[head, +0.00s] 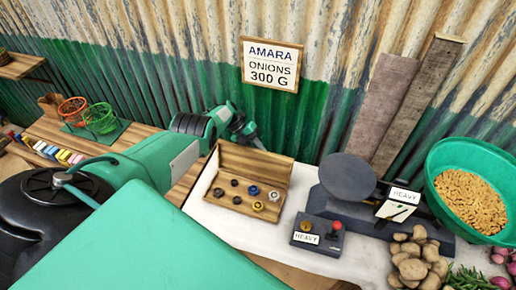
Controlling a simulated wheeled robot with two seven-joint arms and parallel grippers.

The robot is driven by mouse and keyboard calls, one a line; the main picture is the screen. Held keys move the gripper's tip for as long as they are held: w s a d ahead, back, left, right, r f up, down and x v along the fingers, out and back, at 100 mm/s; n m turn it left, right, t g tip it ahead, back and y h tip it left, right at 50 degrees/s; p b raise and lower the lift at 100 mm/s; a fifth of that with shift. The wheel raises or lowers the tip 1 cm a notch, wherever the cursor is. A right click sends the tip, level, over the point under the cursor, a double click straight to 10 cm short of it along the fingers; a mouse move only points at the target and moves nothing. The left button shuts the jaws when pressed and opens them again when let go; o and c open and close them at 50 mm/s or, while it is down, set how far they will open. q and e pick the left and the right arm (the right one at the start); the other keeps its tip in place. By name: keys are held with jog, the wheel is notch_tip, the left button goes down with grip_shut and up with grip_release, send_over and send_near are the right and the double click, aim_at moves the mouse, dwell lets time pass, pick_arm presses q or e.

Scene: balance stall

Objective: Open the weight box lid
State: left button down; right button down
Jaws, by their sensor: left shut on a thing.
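The wooden weight box (229,208) stands on the white cloth in the middle. Its lid (255,166) is raised along the back side, tilted up, and the inside of the box shows. Several small weights, dark, blue, yellow and silver, sit inside in rows. My left gripper (257,142) is at the top edge of the raised lid, shut on the lid; its fingertips are small and partly hidden there. My right gripper is not in view.
A balance with a dark round plate (347,177) and a button box (317,234) stand right of the weight box. Potatoes (418,256) and a green bowl (447,201) are farther right. Wire baskets (101,119) stand at left. A corrugated wall closes the back.

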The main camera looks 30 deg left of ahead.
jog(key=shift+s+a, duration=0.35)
pick_arm(q)
jog(key=c, duration=1.3)
grip_release()
jog(key=shift+a, duration=0.1)
jog(key=shift+o, duration=0.2)
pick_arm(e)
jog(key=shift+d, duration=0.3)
